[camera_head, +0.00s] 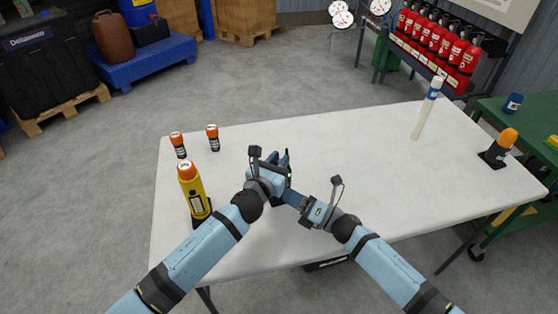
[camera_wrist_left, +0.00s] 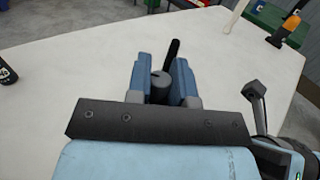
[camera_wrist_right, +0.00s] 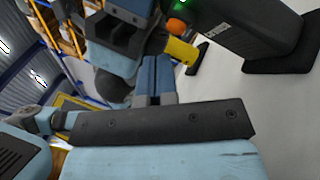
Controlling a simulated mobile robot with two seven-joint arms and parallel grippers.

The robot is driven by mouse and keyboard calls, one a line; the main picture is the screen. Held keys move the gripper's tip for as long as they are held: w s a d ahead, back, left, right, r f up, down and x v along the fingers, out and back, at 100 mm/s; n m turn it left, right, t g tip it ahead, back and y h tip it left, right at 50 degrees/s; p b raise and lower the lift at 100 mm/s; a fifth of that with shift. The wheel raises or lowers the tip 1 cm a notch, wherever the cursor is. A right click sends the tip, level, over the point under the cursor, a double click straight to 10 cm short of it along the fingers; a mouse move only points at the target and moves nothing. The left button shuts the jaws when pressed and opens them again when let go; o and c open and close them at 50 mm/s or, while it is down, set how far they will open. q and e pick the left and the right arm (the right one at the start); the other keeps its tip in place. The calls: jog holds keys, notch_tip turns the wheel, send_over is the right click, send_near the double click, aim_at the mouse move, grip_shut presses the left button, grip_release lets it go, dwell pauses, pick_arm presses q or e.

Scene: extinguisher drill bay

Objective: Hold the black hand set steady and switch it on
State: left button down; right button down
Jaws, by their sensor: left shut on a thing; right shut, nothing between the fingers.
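The black hand set (camera_wrist_right: 232,25) shows large in the right wrist view, with a small green light (camera_wrist_right: 180,3) lit at the picture's top edge. In the head view it is mostly hidden by my left gripper (camera_head: 272,172); the green light (camera_head: 289,176) shows there too. My left gripper is shut on the hand set; its fingers (camera_wrist_left: 162,84) lie either side of a grey knob, with the black antenna (camera_wrist_left: 172,50) rising behind. My right gripper (camera_head: 293,199) is shut and empty, its tip close beside the hand set. I cannot tell whether they touch.
A yellow cylinder with an orange top (camera_head: 192,190) stands left of my left arm on the white table (camera_head: 350,140). Two small orange-topped items (camera_head: 212,138) stand behind it. The table's middle right is clear.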

pick_arm(q)
jog(key=c, duration=0.9)
grip_release()
pick_arm(e)
jog(key=s, duration=0.1)
jog(key=s+d, duration=0.1)
jog(key=s, duration=0.3)
jog(key=shift+d, duration=0.4)
pick_arm(q)
jog(key=shift+s, duration=0.15)
jog(key=v, duration=1.2)
jog(key=shift+d, duration=0.1)
pick_arm(e)
jog(key=shift+d, duration=0.1)
